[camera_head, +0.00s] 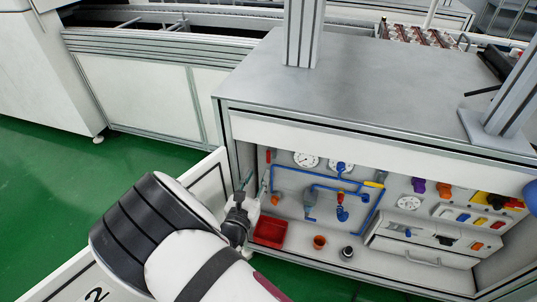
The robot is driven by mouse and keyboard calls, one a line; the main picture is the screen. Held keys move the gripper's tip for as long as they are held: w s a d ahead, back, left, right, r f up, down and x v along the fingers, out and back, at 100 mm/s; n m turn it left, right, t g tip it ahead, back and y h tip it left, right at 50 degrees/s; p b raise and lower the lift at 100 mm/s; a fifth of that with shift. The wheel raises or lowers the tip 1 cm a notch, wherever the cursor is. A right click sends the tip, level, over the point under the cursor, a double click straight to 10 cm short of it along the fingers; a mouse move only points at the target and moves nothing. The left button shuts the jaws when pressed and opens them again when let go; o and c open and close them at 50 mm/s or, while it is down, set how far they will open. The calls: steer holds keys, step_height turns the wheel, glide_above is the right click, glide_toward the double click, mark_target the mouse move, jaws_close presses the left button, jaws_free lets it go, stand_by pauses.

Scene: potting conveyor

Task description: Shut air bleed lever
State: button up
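My gripper (250,192) is at the left end of the recessed panel under the grey worktop. It is small and partly dark here, so I cannot tell whether its fingers are open or shut. A red-tipped upright part (267,156) is just above and right of it. The panel carries blue piping (318,187). A yellow lever (375,184) lies near the pipe's upper right corner, and a red-and-blue valve (341,207) is at the middle. A grey-blue handle (310,203) hangs left of that valve. I cannot tell which part is the air bleed lever.
A red tray (270,231), an orange cup (319,242) and a dark round part (347,252) are on the ledge below. Gauges (306,159), a drawer (415,250) and coloured switches (480,220) fill the rest. An open white door (207,182) is at left.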

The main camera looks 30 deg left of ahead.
mark_target(268, 153)
steer(key=b+x, duration=0.2)
steer(key=x, duration=0.8)
steer(key=shift+w, duration=0.35)
steer(key=shift+c, duration=0.4)
jaws_close()
